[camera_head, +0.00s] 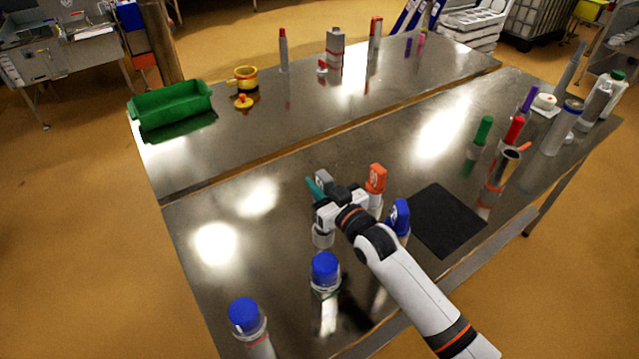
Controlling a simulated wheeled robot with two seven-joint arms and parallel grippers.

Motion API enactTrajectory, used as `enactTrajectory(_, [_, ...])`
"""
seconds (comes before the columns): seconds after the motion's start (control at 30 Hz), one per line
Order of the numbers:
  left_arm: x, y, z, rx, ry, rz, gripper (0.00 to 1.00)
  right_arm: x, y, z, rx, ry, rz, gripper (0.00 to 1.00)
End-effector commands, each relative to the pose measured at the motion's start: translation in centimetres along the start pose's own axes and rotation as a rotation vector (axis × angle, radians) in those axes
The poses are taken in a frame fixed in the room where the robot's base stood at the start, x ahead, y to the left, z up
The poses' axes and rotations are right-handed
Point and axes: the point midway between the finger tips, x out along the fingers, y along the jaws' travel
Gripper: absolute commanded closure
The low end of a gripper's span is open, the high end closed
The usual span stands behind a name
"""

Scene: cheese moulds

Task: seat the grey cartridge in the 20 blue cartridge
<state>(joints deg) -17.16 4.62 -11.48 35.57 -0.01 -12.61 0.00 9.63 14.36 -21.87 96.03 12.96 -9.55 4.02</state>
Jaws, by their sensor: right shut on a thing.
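My right gripper (325,196) is over the near table, its arm coming in from the lower right. It is shut on what looks like the grey cartridge (323,178), which shows at the far side of the fingers; the grip itself is partly hidden by my wrist. A blue cartridge (400,216) stands to the right of my wrist, apart from the gripper; a white mark shows on it, but I cannot read a number. An orange cartridge (376,179) stands just behind it. A teal piece (313,188) shows beside the fingers. My left gripper is out of view.
Two blue-capped jars (325,268) (245,315) stand at the near left. A black mat (446,220) lies right of the blue cartridge. Markers, a cup (503,168) and bottles (562,127) crowd the right end.

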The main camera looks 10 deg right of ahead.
Motion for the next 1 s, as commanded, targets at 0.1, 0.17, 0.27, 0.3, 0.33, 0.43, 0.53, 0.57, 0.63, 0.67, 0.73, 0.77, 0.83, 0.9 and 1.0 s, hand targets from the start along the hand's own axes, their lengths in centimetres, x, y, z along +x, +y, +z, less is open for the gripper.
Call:
enactTrajectory(0.1, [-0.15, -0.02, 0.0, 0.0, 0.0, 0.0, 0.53, 0.0, 0.0, 0.09, 0.0, -0.001, 0.0, 1.0])
enactTrajectory(0.17, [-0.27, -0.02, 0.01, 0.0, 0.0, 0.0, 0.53, 0.0, 0.01, 0.11, 0.0, 0.0, 0.0, 1.0])
enactTrajectory(0.27, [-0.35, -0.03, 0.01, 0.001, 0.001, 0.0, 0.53, -0.01, 0.02, 0.07, 0.0, -0.001, 0.0, 1.0])
enactTrajectory(0.3, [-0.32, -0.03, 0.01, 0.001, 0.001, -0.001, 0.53, -0.01, 0.02, 0.04, 0.0, -0.001, 0.0, 1.0])
enactTrajectory(0.33, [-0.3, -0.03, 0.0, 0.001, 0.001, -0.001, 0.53, -0.01, 0.02, 0.03, 0.0, -0.001, 0.0, 1.0])
enactTrajectory(0.43, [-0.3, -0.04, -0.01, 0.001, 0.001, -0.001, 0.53, -0.01, 0.02, 0.03, 0.0, -0.001, 0.0, 1.0])
enactTrajectory(0.53, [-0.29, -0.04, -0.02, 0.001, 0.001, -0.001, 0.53, -0.01, 0.02, 0.03, 0.0, -0.001, 0.0, 1.0])
enactTrajectory(0.57, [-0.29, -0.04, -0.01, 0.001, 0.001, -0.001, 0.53, -0.01, 0.02, 0.03, 0.0, -0.001, 0.0, 1.0])
enactTrajectory(0.63, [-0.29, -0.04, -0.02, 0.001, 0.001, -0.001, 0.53, -0.01, 0.02, 0.04, 0.0, -0.001, 0.0, 1.0])
enactTrajectory(0.67, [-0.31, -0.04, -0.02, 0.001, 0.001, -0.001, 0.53, -0.01, 0.01, 0.04, 0.0, -0.001, 0.0, 1.0])
enactTrajectory(0.73, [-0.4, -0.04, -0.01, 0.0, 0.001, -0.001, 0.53, -0.01, 0.01, 0.08, 0.0, -0.001, 0.0, 1.0])
enactTrajectory(0.77, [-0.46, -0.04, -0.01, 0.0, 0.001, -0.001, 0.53, -0.01, 0.02, 0.1, 0.0, -0.001, 0.0, 1.0])
enactTrajectory(0.83, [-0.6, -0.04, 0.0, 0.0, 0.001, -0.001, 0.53, -0.01, 0.02, 0.13, 0.0, -0.001, 0.0, 1.0])
enactTrajectory(0.9, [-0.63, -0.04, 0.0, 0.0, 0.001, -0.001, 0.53, -0.02, 0.02, 0.1, 0.0, -0.001, 0.0, 1.0])
enactTrajectory(1.0, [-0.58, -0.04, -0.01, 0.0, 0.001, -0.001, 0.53, -0.02, 0.02, 0.05, 0.0, -0.001, 0.0, 1.0])
